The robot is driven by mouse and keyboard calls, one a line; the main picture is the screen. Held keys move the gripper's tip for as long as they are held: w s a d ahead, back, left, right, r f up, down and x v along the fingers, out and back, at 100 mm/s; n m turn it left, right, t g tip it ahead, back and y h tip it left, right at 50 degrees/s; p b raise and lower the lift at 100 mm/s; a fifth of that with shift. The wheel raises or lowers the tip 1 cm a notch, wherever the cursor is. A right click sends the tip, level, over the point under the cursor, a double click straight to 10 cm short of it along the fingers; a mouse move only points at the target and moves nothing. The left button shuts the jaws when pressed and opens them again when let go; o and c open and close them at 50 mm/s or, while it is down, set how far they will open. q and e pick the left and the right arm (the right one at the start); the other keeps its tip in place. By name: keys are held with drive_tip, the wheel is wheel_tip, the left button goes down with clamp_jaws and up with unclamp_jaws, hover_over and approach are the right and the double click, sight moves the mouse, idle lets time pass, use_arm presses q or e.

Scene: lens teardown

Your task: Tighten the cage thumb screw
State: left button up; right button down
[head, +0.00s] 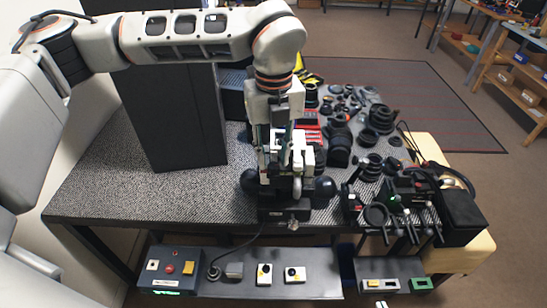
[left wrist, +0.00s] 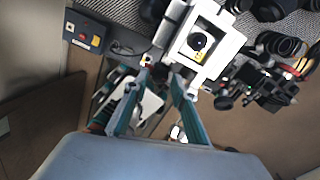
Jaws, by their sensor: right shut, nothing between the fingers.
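The white square cage (left wrist: 229,45) has a dark round lens opening in its middle in the left wrist view. In the head view its white parts (head: 308,156) show beside my left gripper. My left gripper (head: 283,184) points down at the bench's front edge. In the left wrist view its teal fingers (left wrist: 158,69) reach to the cage's lower left corner. A small dark part lies between the tips; whether they grip it is unclear. I cannot make out the thumb screw for certain. A pale tip at the bottom edge of the head view looks like my right gripper (head: 380,304), shut and empty.
A control box (head: 171,268) with buttons sits on the low front shelf (head: 325,279). Black lens parts (head: 381,119) crowd the bench's right side. A tall black panel (head: 172,117) stands at left. The bench's left front (head: 110,197) is clear.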

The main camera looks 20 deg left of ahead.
use_arm(q)
drive_tip(key=shift+f, duration=0.85)
clamp_jaws()
